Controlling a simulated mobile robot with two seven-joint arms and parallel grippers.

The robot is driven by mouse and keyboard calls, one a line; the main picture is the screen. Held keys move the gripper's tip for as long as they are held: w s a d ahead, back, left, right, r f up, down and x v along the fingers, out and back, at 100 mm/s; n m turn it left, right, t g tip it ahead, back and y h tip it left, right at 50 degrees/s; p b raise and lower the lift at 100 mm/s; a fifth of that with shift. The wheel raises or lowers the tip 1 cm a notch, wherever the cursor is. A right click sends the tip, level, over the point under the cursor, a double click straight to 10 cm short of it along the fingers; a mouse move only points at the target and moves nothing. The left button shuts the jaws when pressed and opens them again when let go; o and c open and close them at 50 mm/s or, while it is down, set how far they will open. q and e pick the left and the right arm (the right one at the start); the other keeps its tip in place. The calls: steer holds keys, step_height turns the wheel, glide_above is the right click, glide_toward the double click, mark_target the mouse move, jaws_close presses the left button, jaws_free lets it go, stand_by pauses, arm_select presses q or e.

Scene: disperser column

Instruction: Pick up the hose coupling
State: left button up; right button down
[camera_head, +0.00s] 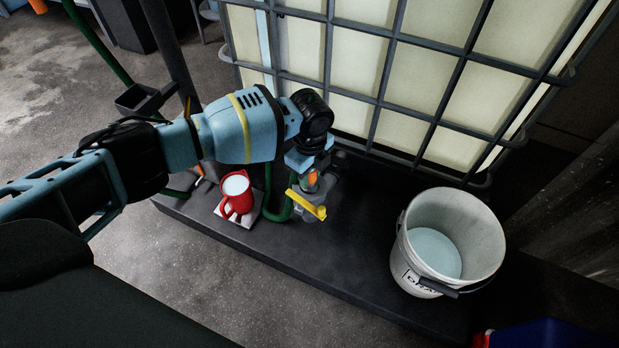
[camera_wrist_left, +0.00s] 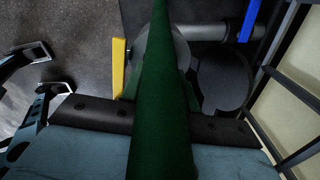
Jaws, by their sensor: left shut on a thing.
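My left gripper (camera_head: 308,165) reaches down over the dark platform beside the caged tank and is shut on the hose coupling. A small orange part of the coupling (camera_head: 311,180) shows just below the jaws; the rest is hidden. A grey valve body (camera_head: 309,205) with a yellow handle (camera_head: 313,205) lies right below it. I cannot tell whether the coupling touches the valve. The green hose (camera_head: 280,212) loops beside the valve. In the left wrist view the green hose (camera_wrist_left: 162,90) crosses the middle and hides the grip. My right gripper is not in the head view.
A red jug (camera_head: 238,197) stands on a pale plate left of the valve. A white bucket (camera_head: 405,260) stands to the right on the platform. The tank cage (camera_head: 379,95) closes off the back. A blue-handled pipe (camera_wrist_left: 228,33) shows in the left wrist view.

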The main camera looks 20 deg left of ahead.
arm_select(q)
jaws_close()
steer(key=shift+r, duration=0.1)
steer(key=shift+r, duration=0.35)
step_height(320, 180, up, 8)
steer(key=p, duration=0.3)
steer(key=shift+r+p, duration=0.2)
steer(key=shift+p, duration=0.1)
steer(key=shift+r, duration=0.4)
